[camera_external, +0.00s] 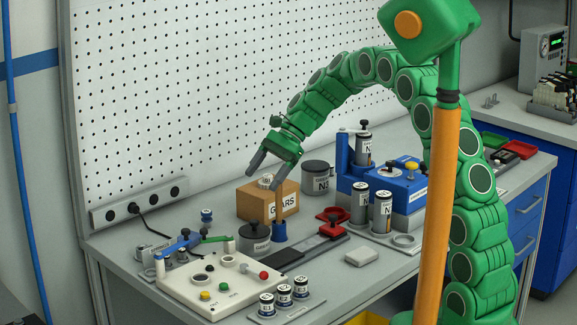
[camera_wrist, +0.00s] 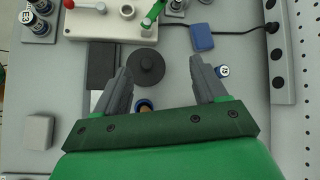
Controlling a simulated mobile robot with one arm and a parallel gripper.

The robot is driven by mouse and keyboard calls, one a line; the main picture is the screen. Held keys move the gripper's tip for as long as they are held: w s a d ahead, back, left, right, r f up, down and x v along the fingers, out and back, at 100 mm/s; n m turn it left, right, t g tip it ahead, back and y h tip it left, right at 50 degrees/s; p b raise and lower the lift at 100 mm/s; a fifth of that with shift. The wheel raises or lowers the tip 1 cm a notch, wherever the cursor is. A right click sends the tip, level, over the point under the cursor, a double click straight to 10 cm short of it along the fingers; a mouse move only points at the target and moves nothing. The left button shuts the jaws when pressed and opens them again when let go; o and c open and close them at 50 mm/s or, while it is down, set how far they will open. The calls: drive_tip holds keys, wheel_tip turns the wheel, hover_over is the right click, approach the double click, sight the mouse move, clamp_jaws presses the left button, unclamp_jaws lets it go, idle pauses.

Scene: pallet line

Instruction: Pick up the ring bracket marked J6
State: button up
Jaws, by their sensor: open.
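I cannot read a J6 mark in either view, so I cannot tell which thing is the ring bracket. A small blue-and-white labelled piece (camera_external: 207,214) stands alone near the pegboard; what looks like the same piece shows in the wrist view (camera_wrist: 222,71), just right of my right finger. My gripper (camera_external: 263,192) is open and empty, high over the bench by the gears box. In the wrist view its fingers (camera_wrist: 160,64) are spread wide above a dark round lidded jar (camera_wrist: 147,67).
A white control panel (camera_external: 185,290) is at the front left. A blue fixture (camera_external: 400,190) with labelled cylinders is at the right. The pegboard (camera_external: 150,100) bounds the back.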

drive_tip(key=a+f+m+g+y, duration=0.1)
drive_tip(key=a+f, duration=0.2)
drive_tip(key=a, duration=0.5)
drive_tip(key=a+f+m+g, duration=0.1)
drive_tip(key=a+f, duration=0.2)
drive_tip(key=a, duration=0.4)
drive_tip(key=m+g+y, duration=0.1)
drive_tip(key=g, duration=0.1)
approach(139, 250)
drive_tip(key=shift+s+a+r, duration=0.15)
drive_tip(key=shift+s+a, duration=0.1)
drive_tip(key=shift+s+a+f, duration=0.2)
drive_tip(key=shift+a+f, duration=0.05)
drive_tip(key=shift+a, duration=0.1)
drive_tip(key=shift+x, duration=1.35)
drive_tip(key=x, duration=0.4)
drive_tip(key=shift+s+d+f, duration=0.2)
drive_tip(key=shift+f, duration=0.1)
drive_tip(key=shift+s+a+f+y, duration=0.1)
drive_tip(key=shift+s+a+y, duration=0.15)
drive_tip(key=shift+a+y, duration=0.05)
drive_tip(key=c, duration=1)
